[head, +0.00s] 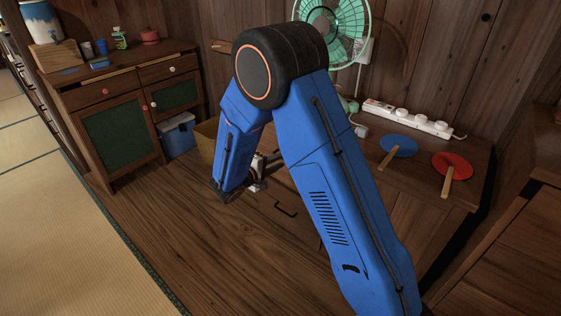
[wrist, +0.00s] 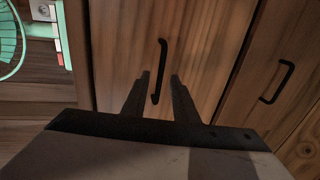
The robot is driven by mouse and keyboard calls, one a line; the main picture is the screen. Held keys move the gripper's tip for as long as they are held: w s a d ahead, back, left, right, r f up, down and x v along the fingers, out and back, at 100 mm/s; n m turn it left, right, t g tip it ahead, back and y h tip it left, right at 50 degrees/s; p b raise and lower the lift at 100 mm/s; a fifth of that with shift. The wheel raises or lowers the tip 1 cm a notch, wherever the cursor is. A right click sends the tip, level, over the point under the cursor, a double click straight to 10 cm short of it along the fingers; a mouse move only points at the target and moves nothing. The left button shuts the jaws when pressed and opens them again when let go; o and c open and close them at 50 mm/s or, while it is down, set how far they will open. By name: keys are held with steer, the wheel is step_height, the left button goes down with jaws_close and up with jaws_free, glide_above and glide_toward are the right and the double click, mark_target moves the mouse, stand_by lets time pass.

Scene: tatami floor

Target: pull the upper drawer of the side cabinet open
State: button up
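The side cabinet (head: 480,163) is brown wood and stands at the right in the head view, partly behind my arm. In the wrist view, turned sideways, the upper drawer (wrist: 115,50) has a black bar handle (wrist: 163,48). My gripper (wrist: 160,75) is open, with one finger on each side of this handle's line. Contact with the handle cannot be told. The drawer looks flush with the front. The lower drawer's handle (wrist: 278,82) is to the right there, and a black handle shows below my arm in the head view (head: 286,209). My fingertips are not clear in the head view.
On the cabinet top are a white power strip (head: 408,118), a blue paddle fan (head: 398,146) and a red one (head: 452,166). A green electric fan (head: 345,30) is behind. Another cabinet (head: 125,95) stands left, with a blue box (head: 178,135) beside it. Floor in front is clear.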

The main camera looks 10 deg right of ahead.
steer(key=shift+x, duration=0.8)
jaws_close()
stand_by(1.0)
